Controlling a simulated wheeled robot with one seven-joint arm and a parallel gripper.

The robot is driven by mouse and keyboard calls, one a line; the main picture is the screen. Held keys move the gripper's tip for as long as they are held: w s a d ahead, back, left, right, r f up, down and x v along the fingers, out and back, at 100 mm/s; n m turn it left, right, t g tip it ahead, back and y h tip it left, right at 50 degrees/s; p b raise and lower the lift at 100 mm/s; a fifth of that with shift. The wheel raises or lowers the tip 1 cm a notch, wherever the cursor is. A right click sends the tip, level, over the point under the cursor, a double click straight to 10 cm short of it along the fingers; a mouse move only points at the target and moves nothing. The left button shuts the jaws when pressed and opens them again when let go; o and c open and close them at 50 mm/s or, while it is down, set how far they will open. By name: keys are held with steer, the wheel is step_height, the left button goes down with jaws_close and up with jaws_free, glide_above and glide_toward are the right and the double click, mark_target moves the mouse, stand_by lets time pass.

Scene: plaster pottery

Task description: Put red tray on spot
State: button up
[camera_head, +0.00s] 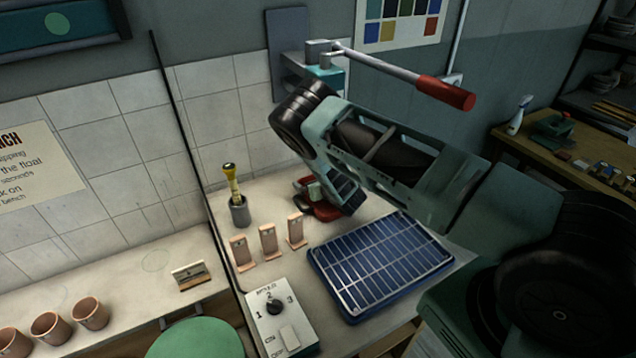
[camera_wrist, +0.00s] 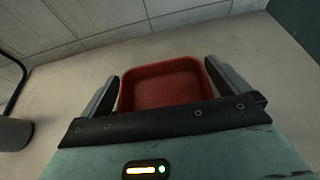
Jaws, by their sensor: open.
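The red tray (camera_head: 318,212) stands on the light bench near the tiled wall, partly hidden behind my gripper (camera_head: 338,194). In the wrist view the shallow, empty red tray (camera_wrist: 165,88) lies between the two fingers of my gripper (camera_wrist: 163,86). My gripper is open, with one finger at each side of the tray; I cannot tell whether they touch it. A faint round outline (camera_head: 156,260), possibly the spot, shows on the left bench, with nothing on it.
A blue gridded rack (camera_head: 380,265) and upright clay pieces (camera_head: 268,242) are close in front. A grey cup with a yellow tool (camera_head: 239,208), a switch box (camera_head: 281,318) and a small sign (camera_head: 190,275) stand further left. Clay cups (camera_head: 90,313) line the left bench.

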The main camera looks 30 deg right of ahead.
steer(key=b+v, duration=0.3)
steer(key=v, duration=0.8)
steer(key=shift+s+r+b, duration=0.3)
steer(key=s+a+r+m+g+y, duration=0.1)
steer(key=s+a+r+m+g, duration=0.35)
steer(key=a+m, duration=0.55)
steer(key=s+a+r+m+g, duration=0.3)
steer(key=s+a+r+m, duration=0.25)
steer(key=a+m, duration=0.35)
steer(key=s+a+r+m+g, duration=0.2)
steer(key=s+r, duration=0.5)
steer(key=s, duration=0.5)
steer(key=s+a+r+m+g, duration=0.2)
steer(key=s+r+m+g, duration=0.2)
steer(key=s, duration=0.9)
step_height(320, 180, up, 3)
steer(key=m, duration=0.3)
steer(key=shift+s+a, duration=0.15)
steer(key=shift+a, duration=0.1)
steer(key=shift+f, duration=0.1)
